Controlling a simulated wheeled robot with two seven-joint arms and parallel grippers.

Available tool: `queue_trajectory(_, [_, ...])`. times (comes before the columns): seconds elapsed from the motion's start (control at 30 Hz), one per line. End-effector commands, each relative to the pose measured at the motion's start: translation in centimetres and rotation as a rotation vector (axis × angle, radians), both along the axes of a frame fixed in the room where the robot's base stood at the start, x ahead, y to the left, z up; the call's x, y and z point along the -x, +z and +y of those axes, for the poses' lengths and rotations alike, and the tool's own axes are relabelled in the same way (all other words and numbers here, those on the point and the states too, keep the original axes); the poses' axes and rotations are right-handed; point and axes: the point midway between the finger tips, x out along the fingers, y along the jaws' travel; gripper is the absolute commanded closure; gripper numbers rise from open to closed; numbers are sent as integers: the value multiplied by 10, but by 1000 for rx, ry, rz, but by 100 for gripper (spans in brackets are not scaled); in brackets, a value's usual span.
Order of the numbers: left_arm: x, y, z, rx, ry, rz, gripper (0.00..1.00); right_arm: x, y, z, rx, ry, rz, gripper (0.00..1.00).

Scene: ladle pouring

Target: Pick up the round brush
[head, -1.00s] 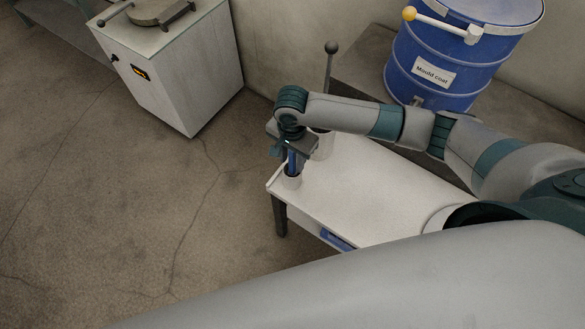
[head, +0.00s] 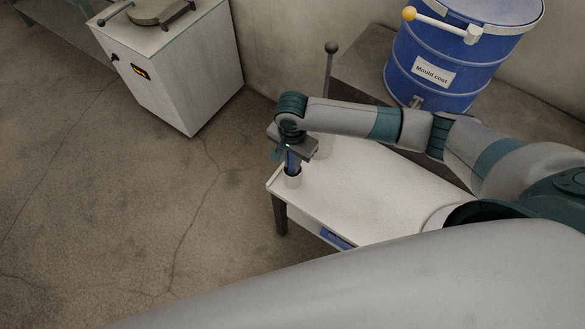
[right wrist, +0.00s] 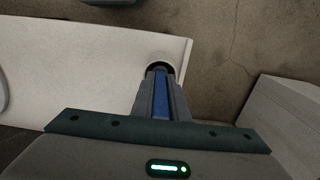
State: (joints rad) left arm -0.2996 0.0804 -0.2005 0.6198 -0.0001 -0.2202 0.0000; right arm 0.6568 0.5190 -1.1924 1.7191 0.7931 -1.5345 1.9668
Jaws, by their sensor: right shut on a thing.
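The round brush (right wrist: 160,95) shows as a blue handle between my right gripper's fingers in the right wrist view. The gripper is shut on the blue handle, and the handle stands about upright. My left gripper is not in view.
A second white holder with a tall, ball-topped rod (head: 329,75) stands just behind my right gripper. A blue "Mould coat" drum (head: 440,60) stands at the back right. A white cabinet (head: 180,70) stands at the back left. Floor left of the table is clear.

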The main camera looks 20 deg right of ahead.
Motion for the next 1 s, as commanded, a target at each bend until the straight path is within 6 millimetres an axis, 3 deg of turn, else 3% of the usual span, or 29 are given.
queue_trajectory(0.27, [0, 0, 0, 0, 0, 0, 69, 0, 3, 0, 0, 0, 0, 100])
queue_trajectory(0.47, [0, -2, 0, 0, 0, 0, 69, -1, 20, 0, -1, -1, -2, 100])
queue_trajectory(0.67, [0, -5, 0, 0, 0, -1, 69, -1, 54, 0, -3, 1, -2, 100])
queue_trajectory(1.0, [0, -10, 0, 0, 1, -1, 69, -1, 131, 1, -3, 1, -4, 100])
